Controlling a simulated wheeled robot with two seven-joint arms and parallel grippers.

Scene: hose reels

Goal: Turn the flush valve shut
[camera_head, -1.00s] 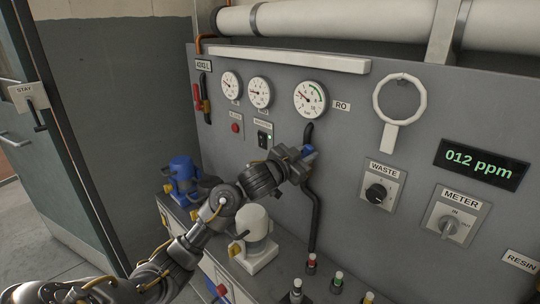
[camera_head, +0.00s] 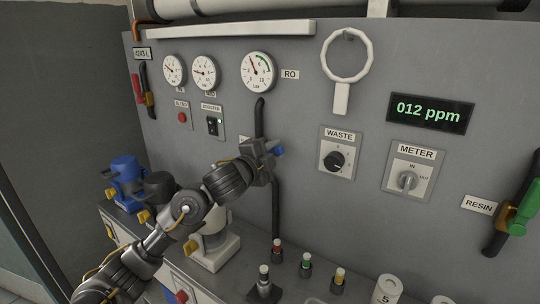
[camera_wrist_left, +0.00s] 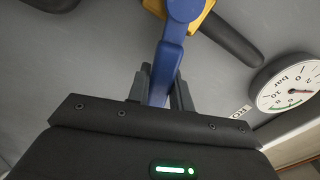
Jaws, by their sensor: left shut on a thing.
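A valve with a blue lever (camera_head: 279,151) sits on a black vertical pipe (camera_head: 276,205) below the RO gauge (camera_head: 258,72). Its name label is mostly hidden behind my gripper. My left gripper (camera_head: 264,158) is at this valve and shut on the blue lever. In the left wrist view the blue lever (camera_wrist_left: 167,62) runs between the two fingers (camera_wrist_left: 160,92), up to a blue hub (camera_wrist_left: 186,8) over the yellow valve body (camera_wrist_left: 207,14). My right gripper is not in view.
A green-handled valve (camera_head: 523,210) is at the far right.

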